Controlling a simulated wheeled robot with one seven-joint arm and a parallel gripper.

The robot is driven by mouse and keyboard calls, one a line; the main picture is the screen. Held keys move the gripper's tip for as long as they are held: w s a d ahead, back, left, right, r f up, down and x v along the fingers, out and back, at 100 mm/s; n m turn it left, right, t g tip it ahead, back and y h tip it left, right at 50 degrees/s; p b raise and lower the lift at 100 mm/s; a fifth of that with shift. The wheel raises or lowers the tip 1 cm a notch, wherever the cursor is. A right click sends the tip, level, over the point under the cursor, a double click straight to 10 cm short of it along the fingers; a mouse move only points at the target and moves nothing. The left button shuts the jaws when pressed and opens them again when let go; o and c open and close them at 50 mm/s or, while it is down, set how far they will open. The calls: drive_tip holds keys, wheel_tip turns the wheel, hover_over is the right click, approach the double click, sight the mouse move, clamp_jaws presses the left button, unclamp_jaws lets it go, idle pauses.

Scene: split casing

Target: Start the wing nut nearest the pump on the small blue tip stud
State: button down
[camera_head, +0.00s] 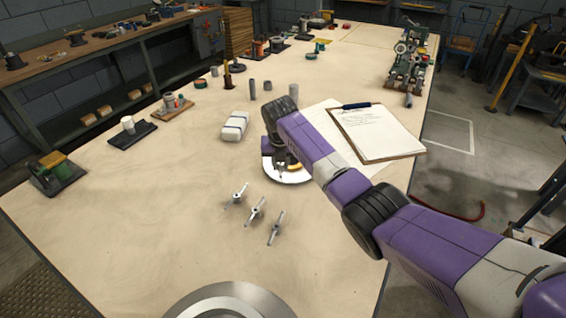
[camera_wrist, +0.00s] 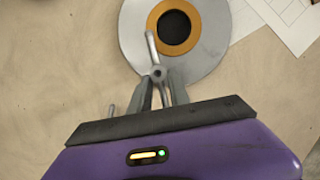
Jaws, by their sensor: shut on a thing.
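My gripper (camera_wrist: 160,88) is shut on a grey wing nut (camera_wrist: 151,46) in the wrist view. One wing points up the picture, and the hub shows between the fingertips. Beyond it lies a round silver plate (camera_wrist: 203,67) with an orange ring (camera_wrist: 155,17) around a dark round centre; the held nut overlaps its near edge in the picture. The plate also shows in the head view (camera_head: 293,178), partly hidden by my arm. Three more wing nuts (camera_head: 237,195), (camera_head: 256,211), (camera_head: 277,229) lie loose in a slanting row on the table. I cannot make out a blue-tipped stud.
A clipboard (camera_head: 378,133) with paper and a pen lies right of my arm. A pale block (camera_head: 234,125) and grey cylinders (camera_head: 267,85) stand behind. A green machine (camera_head: 405,68) stands at the far right. A large metal disc (camera_head: 232,300) is at the front edge.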

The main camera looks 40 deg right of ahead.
drive_tip(key=shift+f, duration=0.45)
drive_tip(key=shift+w+a+r+m, duration=0.1)
drive_tip(key=shift+r+m, duration=0.05)
drive_tip(key=shift+m, duration=0.25)
drive_tip(key=m, duration=0.3)
drive_tip(key=shift+w+a+g+h, duration=0.2)
drive_tip(key=shift+w+g+h, duration=0.1)
drive_tip(key=shift+g, duration=0.1)
drive_tip(key=m+b, duration=0.2)
drive_tip(key=m, duration=0.1)
drive_tip(key=f+m+g+b, duration=0.1)
drive_tip(key=shift+w+h+b, duration=0.25)
drive_tip(key=shift+h+b, duration=0.05)
drive_tip(key=shift+b, duration=0.1)
drive_tip(key=m+b, duration=0.2)
drive_tip(key=b, duration=0.1)
drive_tip(key=m+g+b, duration=0.1)
drive_tip(key=m+b, duration=0.1)
drive_tip(key=b, duration=0.1)
drive_tip(key=shift+w+b, duration=0.35)
drive_tip(key=shift+b, duration=0.05)
drive_tip(key=m+b, duration=0.1)
drive_tip(key=b, duration=0.2)
drive_tip(key=shift+w+r, duration=0.1)
drive_tip(key=b, duration=0.6)
drive_tip(key=shift+w+d+r+m+g, duration=0.1)
drive_tip(key=shift+m+g, duration=0.2)
drive_tip(key=shift+m, duration=0.1)
